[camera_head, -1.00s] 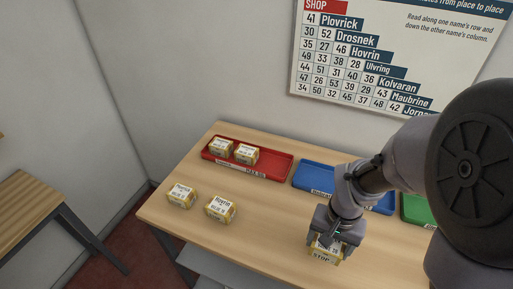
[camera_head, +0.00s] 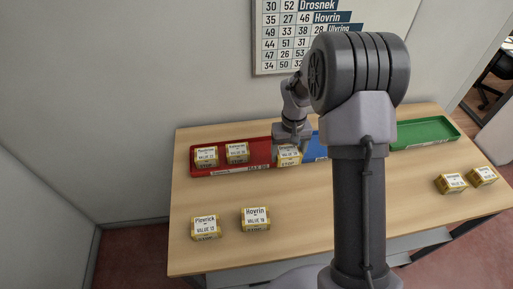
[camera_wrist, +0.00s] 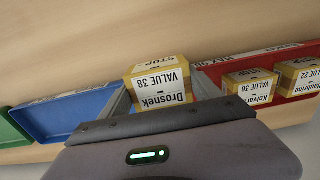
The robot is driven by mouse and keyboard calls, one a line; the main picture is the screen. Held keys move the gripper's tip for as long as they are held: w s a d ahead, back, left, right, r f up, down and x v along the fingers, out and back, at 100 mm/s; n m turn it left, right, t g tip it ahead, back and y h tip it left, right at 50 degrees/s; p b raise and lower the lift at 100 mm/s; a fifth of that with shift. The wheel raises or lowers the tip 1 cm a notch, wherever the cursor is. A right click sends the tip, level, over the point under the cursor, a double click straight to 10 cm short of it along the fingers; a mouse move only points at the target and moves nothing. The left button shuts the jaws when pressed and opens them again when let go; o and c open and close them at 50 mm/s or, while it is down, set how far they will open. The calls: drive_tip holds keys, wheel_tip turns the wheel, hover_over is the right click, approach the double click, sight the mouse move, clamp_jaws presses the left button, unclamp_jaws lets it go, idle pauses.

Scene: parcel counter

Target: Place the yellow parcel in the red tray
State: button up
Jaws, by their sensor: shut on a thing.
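My gripper (camera_head: 289,143) is shut on a yellow parcel (camera_head: 289,156) with a white label. In the wrist view this parcel (camera_wrist: 160,84) reads "Drosnek, VALUE 38". It is at the right end of the red tray (camera_head: 260,155), near the blue tray; I cannot tell whether it touches the tray floor. Two other yellow parcels stand in the tray's left part, one at the left end (camera_head: 206,157) and one beside it (camera_head: 237,153). In the wrist view the nearer one reads "Kolvaran" (camera_wrist: 252,88).
The blue tray (camera_head: 315,147), partly hidden by my arm, adjoins the red one. A green tray (camera_head: 425,132) lies farther right. Plovrick (camera_head: 205,228) and Hovrin (camera_head: 256,219) parcels stand at the counter's front left. Two more parcels (camera_head: 451,183) (camera_head: 483,176) stand at the right.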

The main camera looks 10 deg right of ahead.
hover_over(268, 153)
drive_tip(key=shift+f+b, duration=0.45)
drive_tip(key=shift+f, duration=0.05)
wheel_tip(268, 153, down, 3)
drive_tip(key=shift+f+b, duration=0.2)
drive_tip(key=shift+b, duration=0.45)
drive_tip(key=shift+f, duration=0.1)
drive_tip(key=o, duration=1.2)
drive_tip(key=shift+o, duration=0.2)
